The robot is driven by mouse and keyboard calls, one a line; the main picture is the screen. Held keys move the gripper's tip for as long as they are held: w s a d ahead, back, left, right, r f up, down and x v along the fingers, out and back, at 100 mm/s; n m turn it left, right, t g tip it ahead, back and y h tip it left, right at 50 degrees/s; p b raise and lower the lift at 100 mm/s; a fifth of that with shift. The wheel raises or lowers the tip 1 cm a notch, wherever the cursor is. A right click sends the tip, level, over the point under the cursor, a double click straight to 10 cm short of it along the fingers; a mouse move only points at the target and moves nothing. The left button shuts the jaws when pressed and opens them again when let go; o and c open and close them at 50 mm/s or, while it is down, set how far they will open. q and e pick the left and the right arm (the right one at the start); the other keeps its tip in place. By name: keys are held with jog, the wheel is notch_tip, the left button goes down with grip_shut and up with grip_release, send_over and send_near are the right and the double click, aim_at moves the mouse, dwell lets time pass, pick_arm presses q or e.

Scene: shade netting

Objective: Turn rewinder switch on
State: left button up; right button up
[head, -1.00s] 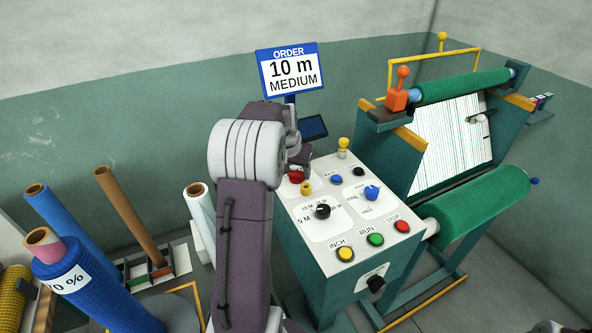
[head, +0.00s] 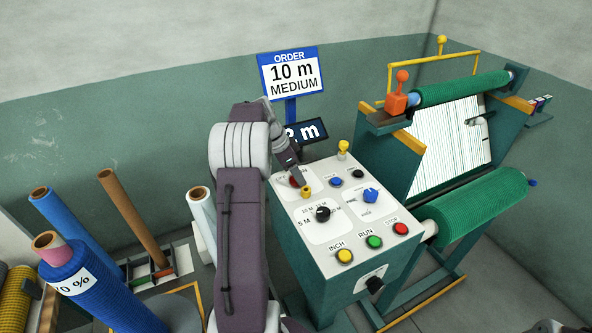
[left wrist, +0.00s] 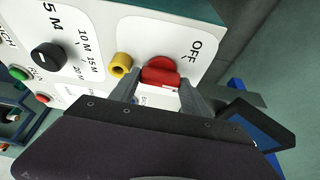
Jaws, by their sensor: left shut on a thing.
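The red rewinder switch (left wrist: 160,72) is on the console's white top plate, beside an OFF label (left wrist: 195,50). My left gripper (left wrist: 158,92) is shut on the red switch, with one finger on each side of it in the left wrist view. In the head view my left gripper (head: 300,183) reaches down over the far left part of the console (head: 310,232) and hides most of the switch. The display (head: 304,131) behind the console is lit and shows a figure ending in "m", partly covered by my arm. My right gripper is not in view.
A yellow ring-shaped part (left wrist: 120,65) stands close beside the switch. A black length knob (head: 322,214), a blue knob (head: 371,195) and INCH, RUN and STOP buttons (head: 374,242) are nearer. The rewinder with green net rolls (head: 480,207) stands to the right.

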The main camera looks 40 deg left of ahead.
pick_arm(q)
jog(key=m+p, duration=0.1)
jog(key=m+g+h+p, duration=0.1)
jog(key=m+p, duration=0.2)
jog(key=m, duration=0.1)
jog(key=shift+w+a+r+p, duration=0.1)
jog(key=shift+a+r+p, duration=0.05)
jog(key=shift+r+p, duration=0.2)
jog(key=shift+w+f+m+g+h+p, duration=0.1)
jog(key=shift+m+g+h+p, duration=0.2)
jog(key=shift+m+p, duration=0.6)
jog(key=shift+f+m+g+h+p, duration=0.15)
jog(key=shift+m+g+p, duration=0.25)
jog(key=shift+m+p, duration=0.5)
jog(key=o, duration=1.2)
jog(key=shift+c, duration=0.2)
jog(key=shift+o, duration=1.1)
jog(key=shift+a, duration=0.1)
